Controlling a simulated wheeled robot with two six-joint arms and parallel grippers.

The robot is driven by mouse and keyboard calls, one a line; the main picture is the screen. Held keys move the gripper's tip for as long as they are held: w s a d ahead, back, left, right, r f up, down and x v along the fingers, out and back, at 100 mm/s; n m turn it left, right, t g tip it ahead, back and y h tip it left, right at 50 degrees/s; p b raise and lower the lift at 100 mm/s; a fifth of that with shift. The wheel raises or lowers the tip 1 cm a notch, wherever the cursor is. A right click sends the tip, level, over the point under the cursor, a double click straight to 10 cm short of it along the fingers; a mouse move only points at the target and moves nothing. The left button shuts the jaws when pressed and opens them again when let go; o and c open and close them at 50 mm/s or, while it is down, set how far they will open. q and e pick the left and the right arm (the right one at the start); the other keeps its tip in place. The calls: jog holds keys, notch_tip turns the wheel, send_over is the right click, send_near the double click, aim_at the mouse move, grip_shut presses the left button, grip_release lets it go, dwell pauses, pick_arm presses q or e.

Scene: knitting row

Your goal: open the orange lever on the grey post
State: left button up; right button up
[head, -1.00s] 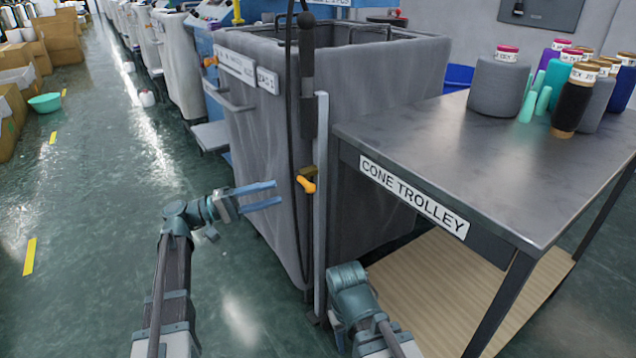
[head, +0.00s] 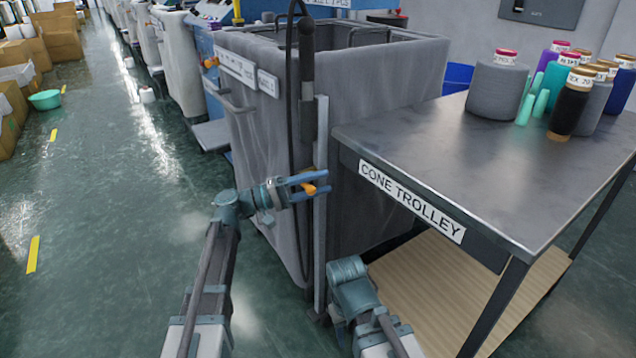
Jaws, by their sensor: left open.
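The orange lever (head: 310,189) sits on the grey post (head: 321,245), in front of the grey fabric bin. My left gripper (head: 322,183) is open at the lever, with one finger above it and one below. The lever shows between the fingers; whether they touch it I cannot tell. Part of the lever's mount is hidden behind the upper finger. Of my right arm, only links show beside the foot of the post, and its gripper does not show.
The large grey bin (head: 255,130) stands behind the post. A black hose and handle hang down along it. The cone trolley (head: 440,150) with several yarn cones stands close on the right.

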pick_arm(q)
grip_shut()
dwell(1.4)
